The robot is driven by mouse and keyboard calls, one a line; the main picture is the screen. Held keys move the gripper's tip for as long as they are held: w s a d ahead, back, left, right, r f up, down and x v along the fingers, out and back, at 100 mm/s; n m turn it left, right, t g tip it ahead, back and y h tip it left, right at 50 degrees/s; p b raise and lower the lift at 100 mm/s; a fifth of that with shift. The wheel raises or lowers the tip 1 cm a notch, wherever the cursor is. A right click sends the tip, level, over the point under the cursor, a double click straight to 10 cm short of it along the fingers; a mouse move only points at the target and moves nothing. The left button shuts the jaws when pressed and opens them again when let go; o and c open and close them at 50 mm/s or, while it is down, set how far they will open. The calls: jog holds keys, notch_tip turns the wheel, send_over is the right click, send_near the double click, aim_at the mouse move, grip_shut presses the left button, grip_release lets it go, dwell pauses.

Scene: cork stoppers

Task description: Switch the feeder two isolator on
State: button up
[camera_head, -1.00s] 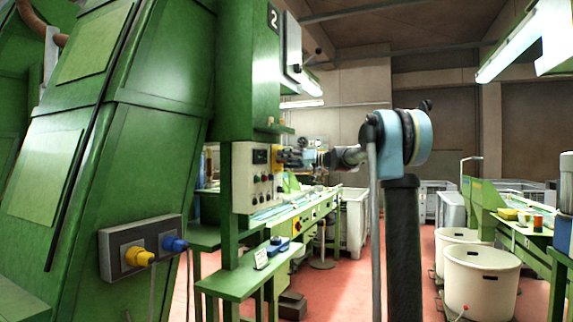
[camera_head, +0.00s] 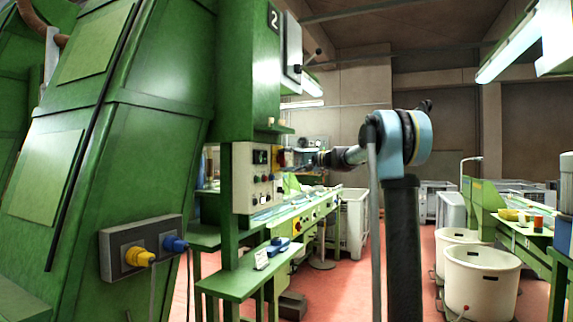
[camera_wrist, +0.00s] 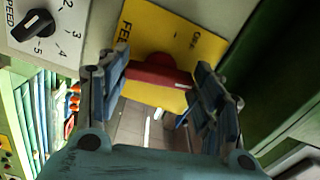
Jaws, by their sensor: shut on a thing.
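A red isolator handle (camera_wrist: 158,76) sits on a yellow plate (camera_wrist: 176,38) in the wrist view. The plate carries black lettering, partly hidden, that begins "FEE". My gripper (camera_wrist: 161,78) is shut on the red handle, one finger at each end of it. The handle lies across the jaws, slightly tilted in this view. In the head view my gripper (camera_head: 292,160) is small and beside the control panel (camera_head: 254,178); the handle is hidden there.
A speed dial with a black knob (camera_wrist: 32,25) is close left of the plate in the wrist view. The head view shows a tall green machine (camera_head: 110,140) at left, a green shelf (camera_head: 248,277) below the panel, and white tubs (camera_head: 482,280) at right.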

jog(key=shift+w+d+m, duration=0.1)
jog(key=shift+w+m, duration=0.05)
jog(key=shift+m, duration=0.85)
jog(key=shift+f, duration=0.1)
jog(key=o, duration=1.1)
jog(key=shift+c, duration=0.2)
jog(key=v, duration=1.2)
